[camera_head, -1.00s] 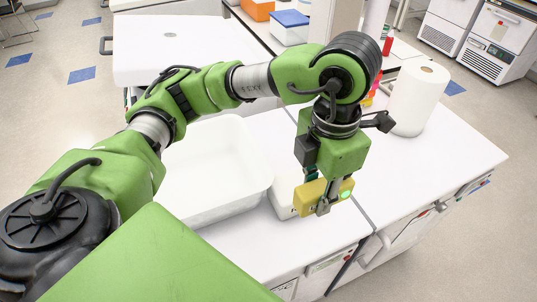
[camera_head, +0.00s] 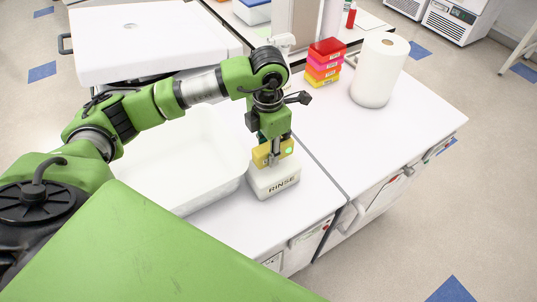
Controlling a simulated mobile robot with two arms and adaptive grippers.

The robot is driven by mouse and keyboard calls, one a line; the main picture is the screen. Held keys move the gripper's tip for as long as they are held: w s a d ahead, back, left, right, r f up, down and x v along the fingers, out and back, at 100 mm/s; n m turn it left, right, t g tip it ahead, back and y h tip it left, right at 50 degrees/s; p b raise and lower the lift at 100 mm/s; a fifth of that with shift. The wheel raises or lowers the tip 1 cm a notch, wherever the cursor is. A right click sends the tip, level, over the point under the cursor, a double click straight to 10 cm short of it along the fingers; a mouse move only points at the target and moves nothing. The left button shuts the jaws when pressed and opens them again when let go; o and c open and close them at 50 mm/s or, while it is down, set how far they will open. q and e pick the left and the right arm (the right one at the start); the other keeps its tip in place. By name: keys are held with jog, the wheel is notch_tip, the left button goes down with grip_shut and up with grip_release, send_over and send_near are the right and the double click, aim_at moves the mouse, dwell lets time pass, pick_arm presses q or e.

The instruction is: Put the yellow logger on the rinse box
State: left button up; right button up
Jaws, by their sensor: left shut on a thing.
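The yellow logger (camera_head: 261,155) has a small green light on its right end. My left gripper (camera_head: 273,158) points down and is shut on the logger. The logger is at the top of the white rinse box (camera_head: 275,183), whose front reads "RINSE". I cannot tell whether the logger touches the box's top or hangs just above it. The gripper hides part of the logger and the back of the box. My right gripper is not in view.
A large white tub (camera_head: 190,165) stands just left of the rinse box. A paper roll (camera_head: 379,72) and a stack of coloured racks (camera_head: 325,62) stand at the back right. The bench (camera_head: 350,140) between is clear.

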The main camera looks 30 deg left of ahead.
pick_arm(q)
notch_tip(320, 180, down, 2)
jog(key=shift+s+p, duration=0.1)
jog(key=shift+p, duration=0.5)
jog(key=shift+f, duration=0.3)
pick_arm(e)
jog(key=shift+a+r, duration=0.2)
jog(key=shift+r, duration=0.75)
pick_arm(q)
jog(key=shift+d+f, duration=0.1)
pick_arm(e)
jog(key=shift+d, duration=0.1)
pick_arm(q)
jog(key=shift+f, duration=0.15)
jog(key=o, duration=1.2)
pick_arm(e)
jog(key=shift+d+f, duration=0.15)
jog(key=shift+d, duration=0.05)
